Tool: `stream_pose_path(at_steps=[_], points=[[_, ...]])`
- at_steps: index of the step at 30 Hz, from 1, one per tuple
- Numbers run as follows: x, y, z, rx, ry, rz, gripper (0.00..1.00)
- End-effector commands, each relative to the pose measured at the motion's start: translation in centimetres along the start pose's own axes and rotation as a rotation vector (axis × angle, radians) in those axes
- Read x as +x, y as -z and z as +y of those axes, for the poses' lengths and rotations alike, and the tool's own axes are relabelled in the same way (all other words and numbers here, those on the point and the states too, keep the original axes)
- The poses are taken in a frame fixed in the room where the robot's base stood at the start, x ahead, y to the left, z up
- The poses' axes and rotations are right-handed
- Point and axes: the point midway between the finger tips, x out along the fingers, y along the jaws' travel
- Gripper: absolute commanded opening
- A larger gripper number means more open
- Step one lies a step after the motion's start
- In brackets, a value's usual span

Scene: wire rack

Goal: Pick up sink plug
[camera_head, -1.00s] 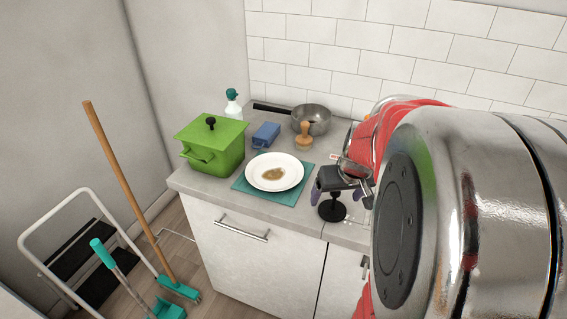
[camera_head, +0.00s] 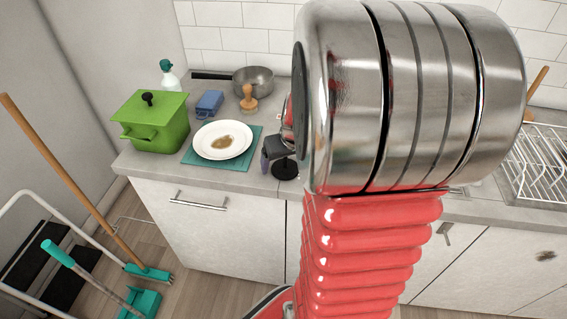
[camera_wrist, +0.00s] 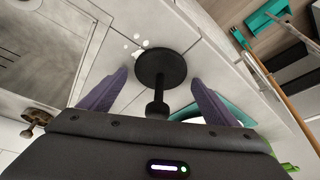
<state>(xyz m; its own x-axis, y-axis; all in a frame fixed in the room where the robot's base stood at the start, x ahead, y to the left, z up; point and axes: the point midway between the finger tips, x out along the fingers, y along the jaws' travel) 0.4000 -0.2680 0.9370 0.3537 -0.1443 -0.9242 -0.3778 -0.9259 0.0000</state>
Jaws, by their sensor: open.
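The black sink plug (camera_head: 286,170) stands on the counter near its front edge, to the right of the plate. In the wrist view its round disc (camera_wrist: 160,66) and stem show between the two purple fingers. My gripper (camera_wrist: 158,78) is open, with a gap on both sides of the plug. In the head view my gripper (camera_head: 273,157) is just above and left of the plug, and my arm hides part of it. I cannot tell how far the fingers reach down along the stem.
A white plate (camera_head: 222,139) with a brown stain rests on a teal mat (camera_head: 192,155) left of the plug. A green pot (camera_head: 152,124), blue sponge holder (camera_head: 209,104), brush (camera_head: 248,100) and pan (camera_head: 254,82) stand farther back. A wire rack (camera_head: 545,160) is at right.

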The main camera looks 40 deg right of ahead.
Motion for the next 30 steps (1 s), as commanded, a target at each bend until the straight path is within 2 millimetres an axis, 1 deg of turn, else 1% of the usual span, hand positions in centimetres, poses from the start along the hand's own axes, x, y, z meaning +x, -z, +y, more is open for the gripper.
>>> stream_pose_path(at_steps=[14,30], points=[[-0.05,0.01,0.02,0.000,0.000,0.001,0.82],[-0.05,0.00,0.05,0.001,0.000,0.000,0.44]])
